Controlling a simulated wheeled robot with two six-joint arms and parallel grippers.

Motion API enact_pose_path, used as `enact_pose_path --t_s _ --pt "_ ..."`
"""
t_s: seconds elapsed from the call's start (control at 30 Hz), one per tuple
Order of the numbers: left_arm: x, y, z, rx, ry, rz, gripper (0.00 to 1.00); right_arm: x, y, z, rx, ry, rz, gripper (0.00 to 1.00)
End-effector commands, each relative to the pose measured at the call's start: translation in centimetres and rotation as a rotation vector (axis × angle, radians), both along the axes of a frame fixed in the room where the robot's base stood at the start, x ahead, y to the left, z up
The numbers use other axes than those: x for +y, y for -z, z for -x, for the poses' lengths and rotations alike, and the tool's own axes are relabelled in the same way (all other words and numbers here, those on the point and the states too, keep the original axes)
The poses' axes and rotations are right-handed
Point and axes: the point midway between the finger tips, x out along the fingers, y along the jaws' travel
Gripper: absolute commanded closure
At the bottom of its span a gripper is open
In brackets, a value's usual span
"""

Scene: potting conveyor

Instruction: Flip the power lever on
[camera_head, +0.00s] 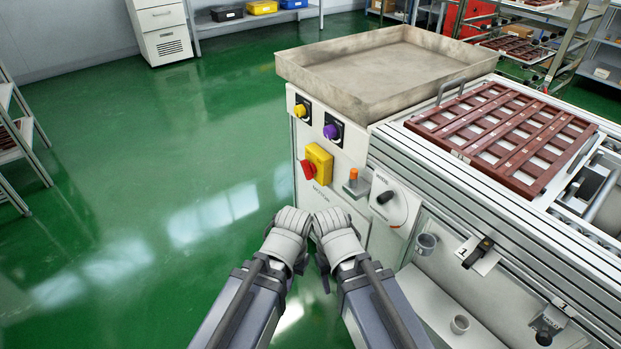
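A small upright lever with an orange tip (353,174) stands on a metal bracket on the machine's front panel (340,203). It may be the power lever; its label is not readable. My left gripper (291,219) and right gripper (329,221) are side by side, below and in front of the panel in the picture. Both look empty and apart from the controls. Their fingertips are turned away, so their opening is hidden.
Yellow (299,111) and purple (331,131) buttons are above the yellow box. A large metal tray (340,83) tops the machine, with a brown grid tray (456,135) at right. Black levers (483,247) and cups (426,243) line the lower front. Green floor is clear at left.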

Motion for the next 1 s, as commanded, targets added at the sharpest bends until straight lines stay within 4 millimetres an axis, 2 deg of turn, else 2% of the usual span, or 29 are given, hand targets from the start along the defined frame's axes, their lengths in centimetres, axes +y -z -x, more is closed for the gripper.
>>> enact_pose_path --t_s 0.07,0.13,0.27,0.4,0.5,0.6,0.8,1.0 --pt "-0.1 0.1 -0.5 -0.021 0.020 0.008 1.00 0.0 0.1 0.0 0.000 0.000 0.000 0.47" --pt "-0.5 0.2 -1.9 -0.076 0.076 0.027 1.00 0.0 0.2 0.0 0.000 0.000 0.000 0.47" --pt "-1.8 -0.3 -6.7 -0.282 0.275 0.068 1.00 0.0 0.4 0.0 0.000 -0.001 0.000 0.47" --pt "-3.3 -2.7 -12.6 -0.568 0.532 0.052 1.00 0.0 0.8 0.0 0.000 -0.001 -0.001 0.47" --pt "-4.2 -5.2 -15.9 -0.759 0.690 -0.003 1.00 0.0 0.9 0.0 0.000 -0.002 -0.001 0.47" --pt "-4.8 -7.7 -18.2 -0.913 0.810 -0.074 1.00 0.0 1.1 0.0 0.000 -0.002 -0.001 0.47" --pt "-5.4 -11.1 -20.3 -1.090 0.935 -0.187 1.00 0.0 1.2 0.0 0.000 -0.002 -0.002 0.47" --pt "-5.5 -11.8 -20.6 -1.122 0.957 -0.212 1.00 0.0 1.2 0.0 0.000 -0.003 -0.002 0.47"
